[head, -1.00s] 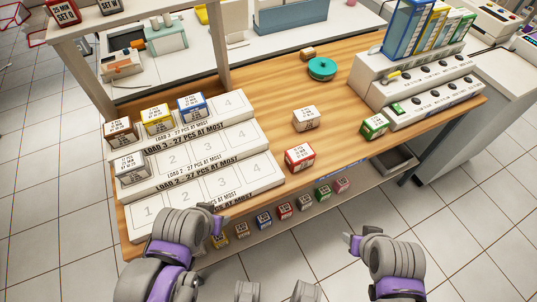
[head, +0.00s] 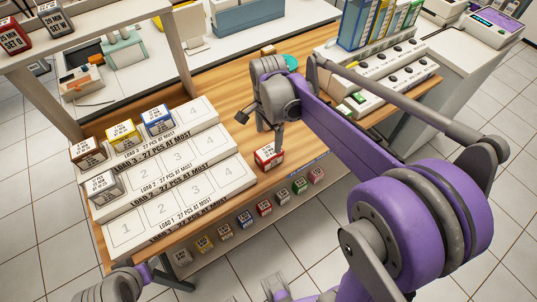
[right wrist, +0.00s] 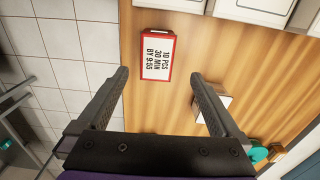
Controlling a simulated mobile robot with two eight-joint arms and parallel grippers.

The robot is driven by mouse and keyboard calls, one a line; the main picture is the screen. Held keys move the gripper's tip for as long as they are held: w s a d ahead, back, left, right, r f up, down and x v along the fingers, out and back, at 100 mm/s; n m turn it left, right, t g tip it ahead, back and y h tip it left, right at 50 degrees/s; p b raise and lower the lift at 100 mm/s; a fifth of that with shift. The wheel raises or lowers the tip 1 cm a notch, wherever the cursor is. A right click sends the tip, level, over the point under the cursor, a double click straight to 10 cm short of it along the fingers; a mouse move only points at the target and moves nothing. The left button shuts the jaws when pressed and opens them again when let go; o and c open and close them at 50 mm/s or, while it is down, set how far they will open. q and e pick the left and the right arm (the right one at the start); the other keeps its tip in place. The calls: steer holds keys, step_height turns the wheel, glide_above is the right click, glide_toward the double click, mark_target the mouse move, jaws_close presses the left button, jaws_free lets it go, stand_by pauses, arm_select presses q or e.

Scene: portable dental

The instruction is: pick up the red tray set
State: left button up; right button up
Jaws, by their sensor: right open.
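The red tray set, a small box with red sides and a white printed top, sits on the wooden table in the head view (head: 268,157), right of the white stepped rack. It also shows in the right wrist view (right wrist: 157,56). My right gripper (head: 260,128) is open and empty above the table near it. In the right wrist view, the red box lies just beyond the two open fingertips (right wrist: 160,76), between their lines and apart from them. My left gripper (head: 149,275) is low at the bottom left, in front of the table, partly cut off; its opening is unclear.
The white stepped rack (head: 205,179) holds brown, yellow, blue and grey-white boxes. A white unit with dark knobs (head: 385,72) stands at the back right. Several small coloured boxes line a lower front ledge.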

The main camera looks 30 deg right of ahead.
mark_target(269, 151)
steer(key=f, duration=0.9)
steer(key=shift+s+a+f+b, duration=0.1)
steer(key=shift+s+f+b, duration=0.2)
steer(key=shift+f, duration=0.1)
jaws_close()
